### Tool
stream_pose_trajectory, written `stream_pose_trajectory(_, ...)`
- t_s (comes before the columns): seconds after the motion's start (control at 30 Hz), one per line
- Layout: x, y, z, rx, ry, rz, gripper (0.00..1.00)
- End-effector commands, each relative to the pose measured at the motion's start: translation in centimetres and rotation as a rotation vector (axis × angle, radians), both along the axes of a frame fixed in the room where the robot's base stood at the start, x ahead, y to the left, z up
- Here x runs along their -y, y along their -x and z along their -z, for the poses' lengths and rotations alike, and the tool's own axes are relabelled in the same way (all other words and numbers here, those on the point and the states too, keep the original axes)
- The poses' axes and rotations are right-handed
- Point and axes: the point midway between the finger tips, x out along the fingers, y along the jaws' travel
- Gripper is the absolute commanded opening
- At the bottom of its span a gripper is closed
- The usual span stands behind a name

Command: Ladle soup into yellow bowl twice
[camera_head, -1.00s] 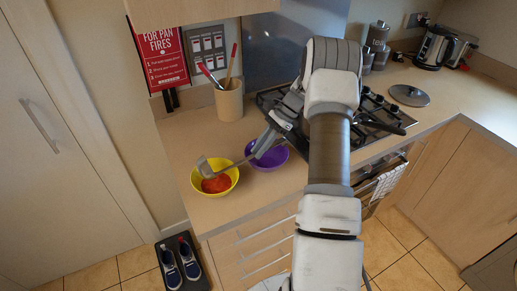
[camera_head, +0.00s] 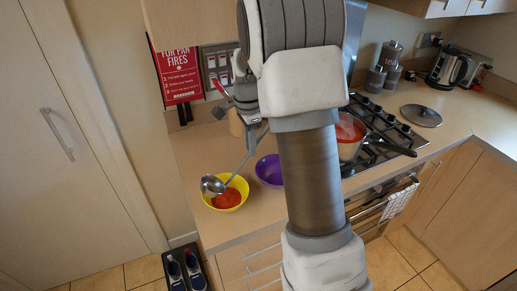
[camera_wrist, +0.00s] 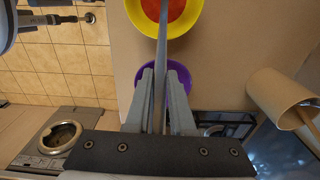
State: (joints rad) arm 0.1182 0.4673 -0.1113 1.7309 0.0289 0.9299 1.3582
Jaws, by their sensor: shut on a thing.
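The yellow bowl (camera_head: 239,185) stands on the counter at the left, with red-orange soup (camera_head: 228,198) in it. It also shows at the top of the wrist view (camera_wrist: 192,22). My gripper (camera_wrist: 162,75) is shut on the handle of a metal ladle (camera_head: 211,185). The ladle slants down to the left, its bowl at the left rim of the yellow bowl; I cannot tell if they touch or what the ladle holds. The pot (camera_head: 349,146) with red soup stands on the hob, partly hidden by my arm.
A purple bowl (camera_head: 268,170) stands right beside the yellow one, partly behind my arm. A utensil holder (camera_wrist: 276,93) stands near the wall. A lid (camera_head: 421,115) lies right of the hob. The counter front left of the yellow bowl is bare.

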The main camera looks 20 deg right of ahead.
Motion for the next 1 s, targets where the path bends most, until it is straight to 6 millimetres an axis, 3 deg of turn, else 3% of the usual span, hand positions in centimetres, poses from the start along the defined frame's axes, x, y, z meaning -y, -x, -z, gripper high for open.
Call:
stream_pose_trajectory(0.57, -5.1, -0.3, -3.3, 0.028, 0.334, -0.006, 0.0)
stream_pose_trajectory(1.0, -4.5, 0.2, -9.9, 0.035, 0.435, -0.001, 0.0)
